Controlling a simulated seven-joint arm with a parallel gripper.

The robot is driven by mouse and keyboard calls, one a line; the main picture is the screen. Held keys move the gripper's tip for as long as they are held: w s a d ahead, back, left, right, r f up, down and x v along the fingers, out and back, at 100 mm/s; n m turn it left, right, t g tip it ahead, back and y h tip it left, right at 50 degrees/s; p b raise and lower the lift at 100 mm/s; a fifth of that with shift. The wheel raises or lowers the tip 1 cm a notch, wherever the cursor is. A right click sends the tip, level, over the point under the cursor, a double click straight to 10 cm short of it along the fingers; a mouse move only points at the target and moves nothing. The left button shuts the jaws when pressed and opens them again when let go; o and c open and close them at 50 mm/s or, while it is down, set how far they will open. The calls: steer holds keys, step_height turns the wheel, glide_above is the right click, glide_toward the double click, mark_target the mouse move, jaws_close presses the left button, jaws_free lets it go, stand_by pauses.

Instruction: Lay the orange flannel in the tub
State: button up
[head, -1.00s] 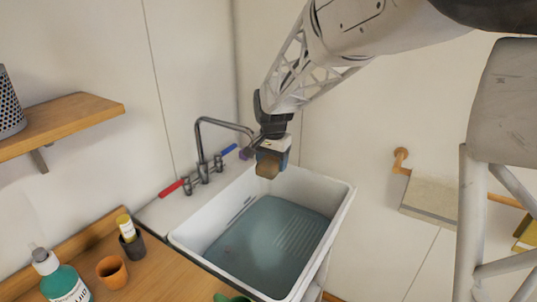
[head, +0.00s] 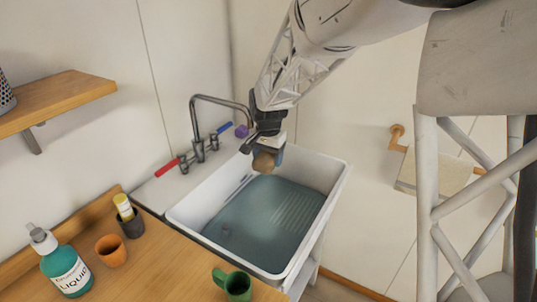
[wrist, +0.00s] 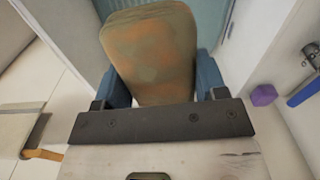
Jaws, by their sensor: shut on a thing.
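My gripper (head: 268,149) is shut on the orange flannel (head: 263,162), a small brownish pad with faded orange patches. In the wrist view the flannel (wrist: 150,50) stands out between the blue fingers as a flat, rounded shape. My gripper holds it over the back part of the white tub (head: 318,175), which has a grey-green bottom and a ribbed area. The flannel looks clear of the tub bottom, but its exact height is hard to tell.
A tap (head: 195,120) with red and blue levers stands at the tub's back left, near a purple object (head: 241,131). The wooden counter in front holds a green mug (head: 236,284), an orange cup (head: 110,250), a dark cup (head: 132,225) and a soap bottle (head: 66,268).

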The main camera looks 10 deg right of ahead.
steer(key=f, duration=0.1)
steer(key=a+f, duration=0.1)
steer(key=shift+f, duration=0.65)
steer(key=shift+f, duration=0.2)
step_height(320, 180, down, 8)
steer(key=shift+f, duration=0.15)
stand_by(1.4)
steer(key=shift+f, duration=0.2)
